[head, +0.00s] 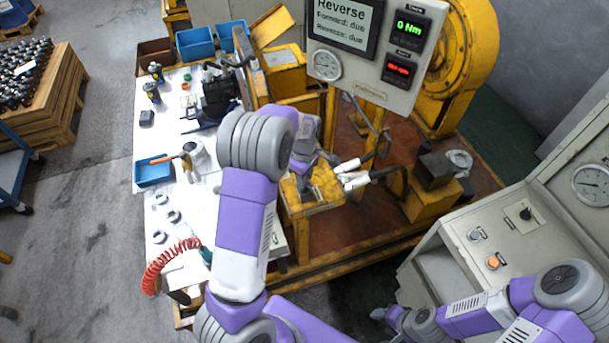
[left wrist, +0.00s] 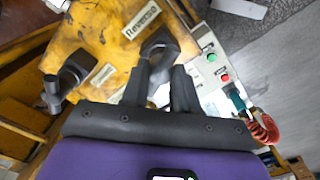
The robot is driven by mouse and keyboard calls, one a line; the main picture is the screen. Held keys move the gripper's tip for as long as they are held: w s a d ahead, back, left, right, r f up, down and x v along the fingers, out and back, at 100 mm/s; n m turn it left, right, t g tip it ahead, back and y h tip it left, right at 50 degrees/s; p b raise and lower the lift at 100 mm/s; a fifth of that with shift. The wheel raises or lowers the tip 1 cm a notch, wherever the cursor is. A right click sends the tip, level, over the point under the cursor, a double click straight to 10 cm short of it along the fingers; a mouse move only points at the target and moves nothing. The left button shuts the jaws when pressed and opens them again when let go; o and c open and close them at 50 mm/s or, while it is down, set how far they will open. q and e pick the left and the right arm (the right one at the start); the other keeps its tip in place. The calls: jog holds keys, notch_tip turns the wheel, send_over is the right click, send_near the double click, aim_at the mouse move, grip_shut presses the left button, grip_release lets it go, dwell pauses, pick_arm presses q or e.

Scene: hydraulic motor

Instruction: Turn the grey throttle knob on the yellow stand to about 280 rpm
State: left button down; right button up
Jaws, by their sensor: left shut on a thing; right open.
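The yellow stand (head: 322,187) is mid-frame in the head view, partly behind my left arm. My left gripper (head: 304,180) is over its top; in the left wrist view its fingers (left wrist: 160,85) are shut on a dark grey knob (left wrist: 158,42) beside a "Reverse" label (left wrist: 143,19). The fingers hide part of this knob, and I cannot tell whether it is the throttle knob. A second dark handle (left wrist: 66,76) stands apart to the left. The red readout (head: 398,69) on the panel is too small to read. My right gripper (head: 380,313) is open, low in the head view.
The panel screen (head: 343,22) reads "Reverse", with Forward and Reverse both "due"; the green readout (head: 409,28) shows 0 Nm. A grey console (head: 455,265) stands at right, a white workbench (head: 150,215) at left.

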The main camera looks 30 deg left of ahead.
dwell(0.3)
pick_arm(q)
jog(key=c, duration=0.9)
grip_release()
jog(key=shift+o, duration=0.2)
jog(key=shift+r, duration=0.1)
notch_tip(320, 180, up, 7)
jog(key=shift+r, duration=0.2)
